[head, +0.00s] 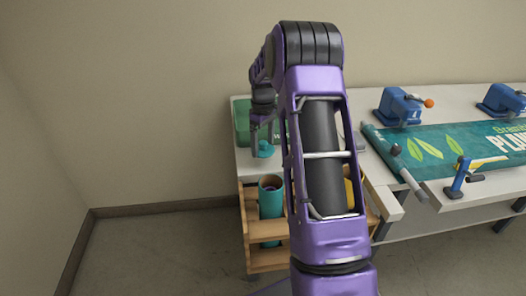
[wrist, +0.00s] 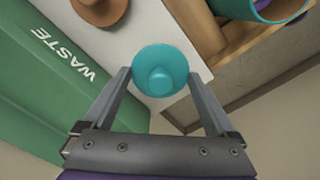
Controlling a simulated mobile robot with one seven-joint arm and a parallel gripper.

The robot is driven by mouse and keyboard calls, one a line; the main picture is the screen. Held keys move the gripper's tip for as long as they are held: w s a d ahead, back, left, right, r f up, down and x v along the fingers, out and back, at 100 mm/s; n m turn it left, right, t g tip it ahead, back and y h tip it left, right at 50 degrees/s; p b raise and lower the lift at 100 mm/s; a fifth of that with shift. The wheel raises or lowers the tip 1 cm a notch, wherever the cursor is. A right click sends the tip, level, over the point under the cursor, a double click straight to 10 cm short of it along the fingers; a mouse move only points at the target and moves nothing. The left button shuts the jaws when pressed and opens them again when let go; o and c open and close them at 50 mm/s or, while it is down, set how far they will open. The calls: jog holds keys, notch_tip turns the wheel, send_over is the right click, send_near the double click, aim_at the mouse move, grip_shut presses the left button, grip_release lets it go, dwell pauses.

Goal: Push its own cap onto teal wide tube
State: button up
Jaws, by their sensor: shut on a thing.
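My gripper (wrist: 160,78) is shut on a round teal cap (wrist: 160,72) with a raised knob in its middle, gripped between the fingertips. In the head view the cap (head: 265,149) hangs below my gripper (head: 263,141), over the left end of the white table. The teal wide tube (head: 270,198) stands upright in the wooden rack at the table's front, lower and nearer than the cap. Its open mouth shows purple inside. In the wrist view part of the tube (wrist: 232,8) shows at the top right, apart from the cap. My arm hides part of the rack.
A green waste bin (wrist: 50,100) is close beside my gripper. A brown round cap (wrist: 103,8) lies on the table beyond it. The wooden rack (head: 267,258) has more behind my arm. Blue clamps (head: 398,107) and a green banner (head: 450,145) occupy the right.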

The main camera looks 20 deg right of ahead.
aim_at(264, 144)
jog(key=r, duration=0.4)
jog(key=s+r, duration=0.1)
jog(key=r, duration=0.1)
jog(key=shift+a+r, duration=0.15)
jog(key=shift+r, duration=0.25)
jog(key=s+a+r+b, duration=0.2)
jog(key=s+a, duration=0.2)
jog(key=s, duration=0.9)
jog(key=shift+s+f+b, duration=0.25)
jog(key=shift+f+b, duration=0.95)
jog(key=shift+f, duration=0.25)
jog(key=shift+s+f+b, duration=0.2)
jog(key=shift+f+b, duration=0.95)
jog(key=shift+f, duration=0.3)
jog(key=shift+p, duration=0.4)
jog(key=shift+f, duration=0.7)
jog(key=o, duration=1)
jog(key=shift+c, duration=0.2)
